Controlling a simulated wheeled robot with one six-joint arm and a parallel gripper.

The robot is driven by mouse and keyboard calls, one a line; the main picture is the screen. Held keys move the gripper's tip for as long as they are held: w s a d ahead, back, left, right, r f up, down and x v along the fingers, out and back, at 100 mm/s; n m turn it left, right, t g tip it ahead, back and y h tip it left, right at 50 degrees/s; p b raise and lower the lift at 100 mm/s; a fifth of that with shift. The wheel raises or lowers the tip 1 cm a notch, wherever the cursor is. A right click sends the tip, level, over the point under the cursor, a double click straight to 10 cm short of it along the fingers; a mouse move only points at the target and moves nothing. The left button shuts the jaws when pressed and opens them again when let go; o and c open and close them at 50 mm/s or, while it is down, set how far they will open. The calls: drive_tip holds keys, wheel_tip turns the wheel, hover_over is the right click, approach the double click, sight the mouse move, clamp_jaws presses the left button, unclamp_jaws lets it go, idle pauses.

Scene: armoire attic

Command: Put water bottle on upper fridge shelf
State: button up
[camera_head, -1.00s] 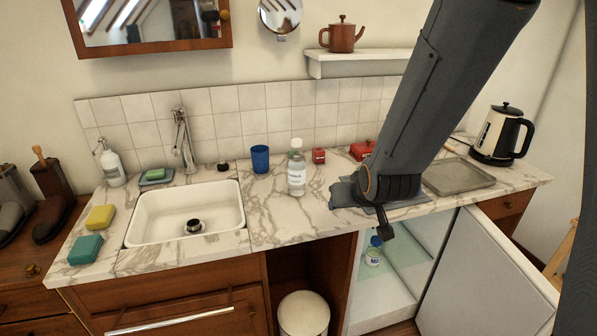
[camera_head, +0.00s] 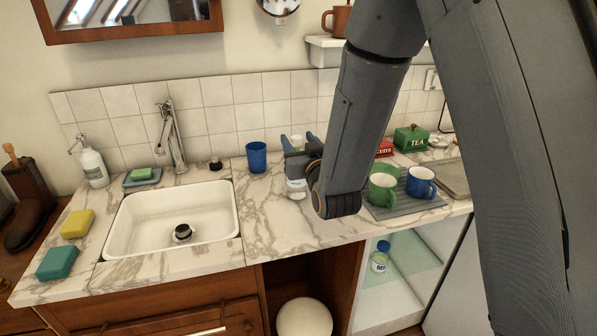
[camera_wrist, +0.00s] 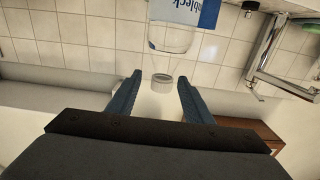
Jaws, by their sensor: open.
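The water bottle (camera_head: 296,188) is clear with a white label and stands upright on the marble counter, right of the blue cup. My gripper hides its upper part in the head view. The fridge under the counter is open. Its glass shelf (camera_head: 418,252) shows, with a blue-capped jar (camera_head: 380,260) inside.
A blue cup (camera_head: 256,158) stands left of the bottle. Right of my wrist, a green mug (camera_head: 381,191) and a blue mug (camera_head: 421,182) stand on a grey mat (camera_head: 408,207).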

drive_tip(key=p+x, duration=0.1)
drive_tip(key=x, duration=0.3)
drive_tip(key=shift+w+a+f+p, duration=0.2)
drive_tip(key=shift+w+p, duration=0.15)
clamp_jaws()
drive_tip(key=shift+r, duration=0.1)
idle(1.1)
